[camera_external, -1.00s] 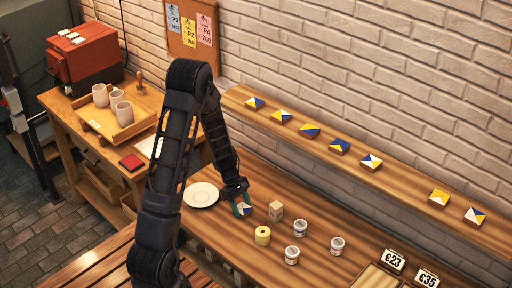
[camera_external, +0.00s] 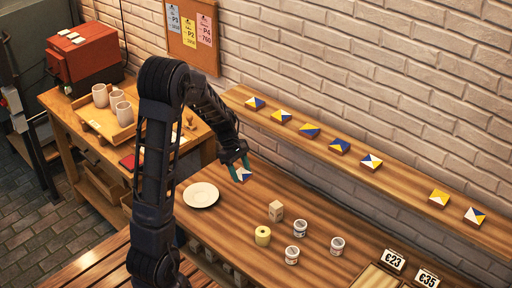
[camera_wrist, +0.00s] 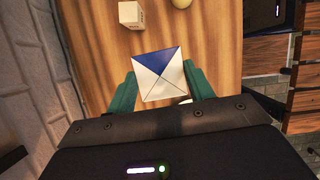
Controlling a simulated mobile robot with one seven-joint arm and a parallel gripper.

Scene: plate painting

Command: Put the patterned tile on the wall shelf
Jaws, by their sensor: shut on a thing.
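The patterned tile (camera_external: 243,174), white and blue in triangles, is held in my gripper (camera_external: 238,169) above the workbench. In the wrist view the tile (camera_wrist: 161,75) sits between the green fingers of my gripper (camera_wrist: 160,88), with its blue triangle away from the palm. My gripper is shut on it. The wall shelf (camera_external: 405,186) runs along the brick wall, behind and to the right of my gripper. Several patterned tiles stand on it in a row, with a wider bare gap between the tile with white and blue (camera_external: 371,161) and the yellow one (camera_external: 439,198).
Price signs (camera_external: 393,259) stand at the right. A side table holds a tray with cups (camera_external: 118,120).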

